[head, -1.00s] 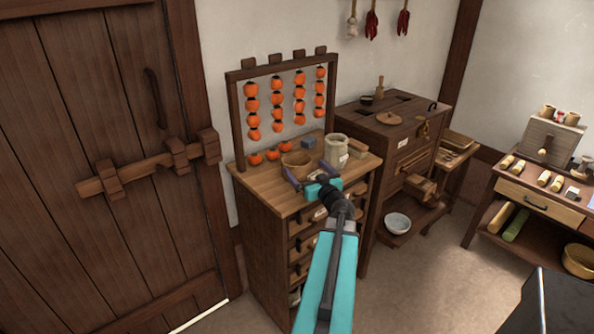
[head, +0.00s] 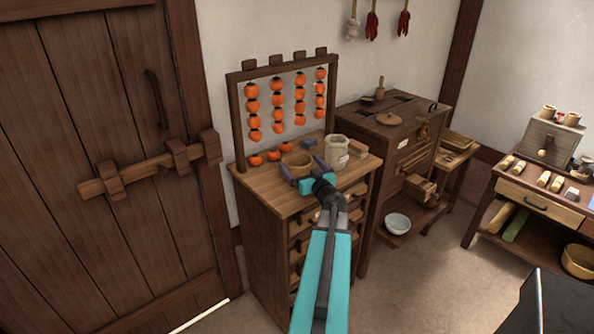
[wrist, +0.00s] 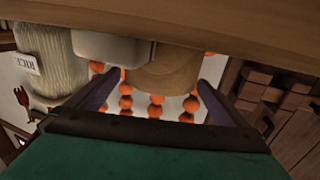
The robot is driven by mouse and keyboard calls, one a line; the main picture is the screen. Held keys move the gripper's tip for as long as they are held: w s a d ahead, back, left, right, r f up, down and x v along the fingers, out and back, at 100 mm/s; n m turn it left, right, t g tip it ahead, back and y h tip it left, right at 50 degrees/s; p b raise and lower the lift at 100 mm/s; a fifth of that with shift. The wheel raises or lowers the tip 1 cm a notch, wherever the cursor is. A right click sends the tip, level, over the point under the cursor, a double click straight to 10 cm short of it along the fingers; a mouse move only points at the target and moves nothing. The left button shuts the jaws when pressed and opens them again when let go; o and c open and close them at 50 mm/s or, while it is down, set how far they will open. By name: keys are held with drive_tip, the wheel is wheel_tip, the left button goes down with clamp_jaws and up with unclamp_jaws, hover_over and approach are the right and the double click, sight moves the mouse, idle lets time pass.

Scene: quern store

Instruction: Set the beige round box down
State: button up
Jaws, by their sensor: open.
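The beige round box (head: 297,160) appears to stand upright on the wooden top of the drawer cabinet (head: 270,189), in front of the persimmon rack. My gripper (head: 306,168) is open at the box's near side, one finger to the left and one to the right of it. In the wrist view, which is upside down, the round box (wrist: 168,72) shows between the spread fingers (wrist: 155,88), with a visible gap to each. Its lower near side is partly hidden by my gripper in the head view.
A pale labelled jar (head: 336,151) stands close to the right of my gripper. Several loose persimmons (head: 271,155) lie behind and left. The front left of the cabinet top is clear.

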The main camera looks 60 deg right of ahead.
sight(297, 157)
drive_tip(key=shift+x, duration=1.6)
drive_tip(key=shift+a, duration=0.1)
drive_tip(key=c, duration=1.2)
drive_tip(key=shift+r, duration=0.15)
drive_tip(key=shift+r, duration=0.7)
wheel_tip(297, 157, up, 2)
drive_tip(key=shift+r, duration=0.1)
drive_tip(key=v, duration=0.3)
drive_tip(key=p+v, duration=0.1)
drive_tip(key=v, duration=0.3)
drive_tip(key=r+v, duration=0.1)
drive_tip(key=v, duration=0.2)
drive_tip(key=shift+a, duration=0.5)
